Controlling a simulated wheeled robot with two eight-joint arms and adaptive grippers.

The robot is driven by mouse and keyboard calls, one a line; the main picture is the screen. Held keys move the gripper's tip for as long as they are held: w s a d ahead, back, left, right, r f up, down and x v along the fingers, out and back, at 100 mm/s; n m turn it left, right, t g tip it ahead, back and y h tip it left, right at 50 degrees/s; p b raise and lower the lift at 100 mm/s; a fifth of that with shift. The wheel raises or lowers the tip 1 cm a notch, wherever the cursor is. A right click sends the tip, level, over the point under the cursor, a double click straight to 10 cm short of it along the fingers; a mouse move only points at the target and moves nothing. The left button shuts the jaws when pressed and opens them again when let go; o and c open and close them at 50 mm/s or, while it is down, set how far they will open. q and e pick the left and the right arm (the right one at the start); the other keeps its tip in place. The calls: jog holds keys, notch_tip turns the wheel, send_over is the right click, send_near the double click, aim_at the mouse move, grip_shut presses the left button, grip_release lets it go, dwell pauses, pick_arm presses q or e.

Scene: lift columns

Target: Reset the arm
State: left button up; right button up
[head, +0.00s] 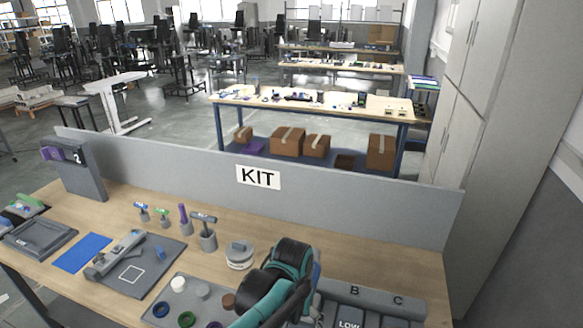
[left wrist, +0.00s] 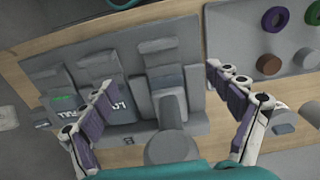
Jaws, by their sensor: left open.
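My left gripper (left wrist: 160,75) is open in the left wrist view, its two fingers spread wide with nothing held between them. It is above a grey block-like fixture (left wrist: 110,115) with several sloped channels, with labels that seem to read LOW and FULL. A grey post with a rounded end (left wrist: 168,148) lies between the fingers in the picture; I cannot tell whether anything touches. My right gripper is not in view.
A grey panel with a KIT sign (head: 258,177) stands along the bench's back edge. A grey tray (head: 203,291) with coloured rings and pucks lies left of the arm.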

pick_arm(q)
jog(key=s+a+n+t+b, duration=0.1)
jog(key=s+a+t+b, duration=0.1)
jog(key=a, duration=0.7)
jog(key=s+a+n+t+b, duration=0.2)
jog(key=s+a+t, duration=0.3)
jog(key=a, duration=0.4)
jog(key=shift+s+a+f+n+b, duration=0.15)
jog(key=shift+s+n+b, duration=0.2)
jog(key=shift+b, duration=0.35)
